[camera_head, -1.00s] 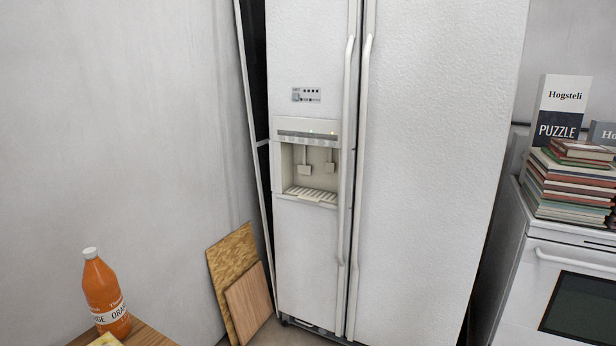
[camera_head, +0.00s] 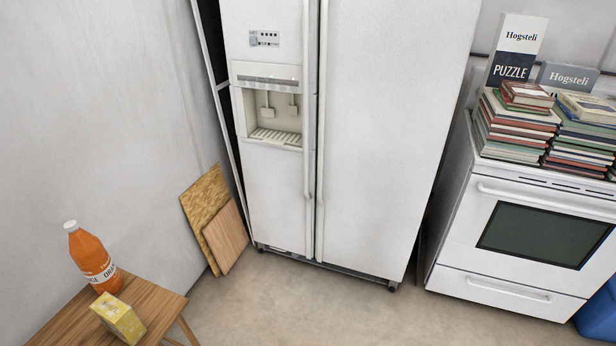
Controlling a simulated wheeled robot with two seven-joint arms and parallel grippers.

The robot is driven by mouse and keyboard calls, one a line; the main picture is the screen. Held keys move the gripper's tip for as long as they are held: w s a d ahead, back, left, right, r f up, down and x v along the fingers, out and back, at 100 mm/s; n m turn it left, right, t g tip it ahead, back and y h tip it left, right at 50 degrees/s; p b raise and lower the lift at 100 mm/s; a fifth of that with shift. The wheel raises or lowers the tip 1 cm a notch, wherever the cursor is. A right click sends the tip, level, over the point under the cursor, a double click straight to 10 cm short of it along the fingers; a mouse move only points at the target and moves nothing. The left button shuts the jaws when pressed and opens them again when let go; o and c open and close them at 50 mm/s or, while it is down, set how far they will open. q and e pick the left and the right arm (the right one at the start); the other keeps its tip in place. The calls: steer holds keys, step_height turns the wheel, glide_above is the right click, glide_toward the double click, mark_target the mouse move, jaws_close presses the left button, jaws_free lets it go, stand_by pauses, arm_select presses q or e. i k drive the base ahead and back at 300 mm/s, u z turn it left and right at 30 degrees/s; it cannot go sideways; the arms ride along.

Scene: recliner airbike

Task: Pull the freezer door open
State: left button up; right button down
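A white two-door fridge-freezer (camera_head: 395,120) stands upright against the wall in the head view. Its narrow left door, the freezer door (camera_head: 282,190), has a control panel and a dispenser recess (camera_head: 272,115). A long vertical handle (camera_head: 307,130) runs along that door's right edge. A second long handle (camera_head: 321,130) runs beside it on the wide right door. Both doors look shut; the left one's side edge shows a dark gap against the frame strip. Neither of my grippers shows in the view.
A wooden table (camera_head: 60,325) with an orange bottle (camera_head: 92,258) and a yellow box (camera_head: 118,318) stands at the lower left. Boards (camera_head: 225,236) lean beside the fridge. A white oven (camera_head: 535,235) with stacked books (camera_head: 515,122) stands right. The floor (camera_head: 300,305) in front is clear.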

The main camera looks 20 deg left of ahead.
mark_target(280, 182)
steer(key=u, duration=0.7)
steer(key=i, duration=2.15)
steer(key=z, duration=0.15)
